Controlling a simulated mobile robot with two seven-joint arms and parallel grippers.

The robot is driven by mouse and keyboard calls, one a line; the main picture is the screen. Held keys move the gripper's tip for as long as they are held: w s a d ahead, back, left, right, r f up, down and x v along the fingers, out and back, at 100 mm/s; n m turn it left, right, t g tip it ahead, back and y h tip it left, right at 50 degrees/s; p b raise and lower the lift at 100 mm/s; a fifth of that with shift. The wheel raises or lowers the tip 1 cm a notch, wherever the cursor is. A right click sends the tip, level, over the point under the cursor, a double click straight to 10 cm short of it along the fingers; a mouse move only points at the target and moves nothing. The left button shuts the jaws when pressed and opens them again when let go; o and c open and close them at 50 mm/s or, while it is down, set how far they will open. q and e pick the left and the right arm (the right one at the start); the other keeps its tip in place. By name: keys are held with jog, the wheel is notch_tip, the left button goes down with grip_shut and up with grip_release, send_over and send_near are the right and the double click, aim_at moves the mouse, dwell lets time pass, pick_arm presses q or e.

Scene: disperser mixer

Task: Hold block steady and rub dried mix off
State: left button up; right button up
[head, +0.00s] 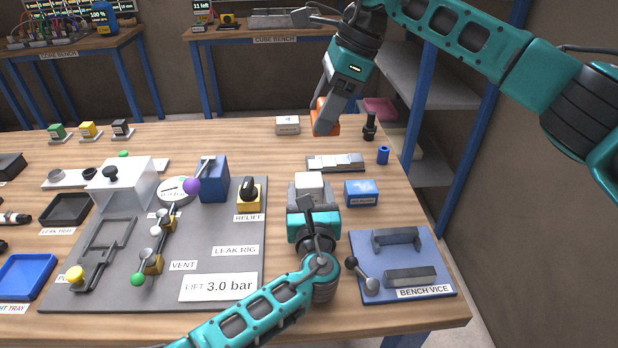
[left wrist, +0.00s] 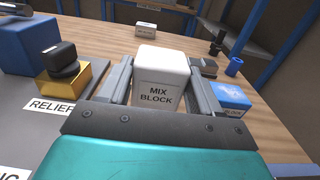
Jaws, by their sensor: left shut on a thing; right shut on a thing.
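My left gripper (head: 311,198) is shut on the pale mix block (head: 310,181), with one finger on each side. In the left wrist view the mix block (left wrist: 161,78) stands upright, with a white top and a greyer face labelled MIX BLOCK. No separate patch of dried mix can be made out. My right gripper (head: 326,108) is at the far side of the table, shut on an orange thing (head: 325,124) that its fingers partly cover. The orange thing is apart from the block, behind it and slightly right.
A blue block (head: 361,193) stands just right of the mix block. A grey slotted strip (head: 335,162) lies behind it, with a white labelled box (head: 288,125) farther back. The bench vice (head: 405,262) is front right. The leak rig plate (head: 226,226) is left.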

pick_arm(q)
jog(key=o, duration=0.7)
jog(key=shift+c, duration=0.2)
jog(key=shift+r+p, duration=0.4)
jog(key=shift+r, duration=0.25)
jog(key=shift+o, duration=0.4)
jog(key=o, duration=0.5)
